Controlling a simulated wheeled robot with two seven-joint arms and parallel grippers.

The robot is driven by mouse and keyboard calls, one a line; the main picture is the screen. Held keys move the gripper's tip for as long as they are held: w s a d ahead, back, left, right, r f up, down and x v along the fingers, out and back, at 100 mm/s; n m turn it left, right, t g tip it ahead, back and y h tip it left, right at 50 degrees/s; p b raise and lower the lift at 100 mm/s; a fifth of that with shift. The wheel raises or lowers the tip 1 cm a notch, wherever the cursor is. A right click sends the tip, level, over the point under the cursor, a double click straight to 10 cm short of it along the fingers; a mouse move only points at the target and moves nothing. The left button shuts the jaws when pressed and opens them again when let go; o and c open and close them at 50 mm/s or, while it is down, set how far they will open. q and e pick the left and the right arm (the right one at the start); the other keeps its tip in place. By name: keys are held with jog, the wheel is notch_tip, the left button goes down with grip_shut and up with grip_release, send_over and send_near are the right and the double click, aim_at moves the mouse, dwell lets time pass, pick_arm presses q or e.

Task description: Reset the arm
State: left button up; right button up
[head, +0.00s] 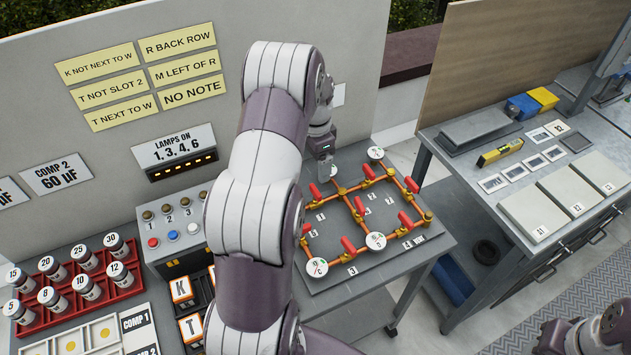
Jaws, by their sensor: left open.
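My left arm rises through the middle of the head view and bends down at the back. My left gripper (325,171) hangs over the back left part of the pipe board (335,283), and it is open. Its fingertips are small and partly hidden, and I see nothing held between them. I cannot tell whether it touches the board. Purple and white links of my right arm show at the bottom right corner, with its gripper out of the picture.
Orange pipes with red valve handles (348,245) lie close by the gripper. A lamp and button box (172,230), a red rack of jars (75,285) and letter tiles (181,289) stand left. A grey panel (200,110) rises behind. A second bench (520,180) stands right, past a gap.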

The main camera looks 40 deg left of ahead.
pick_arm(q)
jog(key=shift+r, duration=1.35)
jog(key=s+d+r+n, duration=0.1)
jog(key=s+d+n, duration=0.1)
jog(key=s+d, duration=0.6)
jog(key=s+d+r+n+t, duration=0.1)
jog(key=s+d+n, duration=0.1)
jog(key=s+d, duration=0.6)
jog(key=d, duration=0.4)
jog(key=shift+d+r+n, duration=0.15)
jog(key=shift+d+n, duration=0.1)
jog(key=shift+n, duration=0.15)
jog(key=shift+s, duration=0.15)
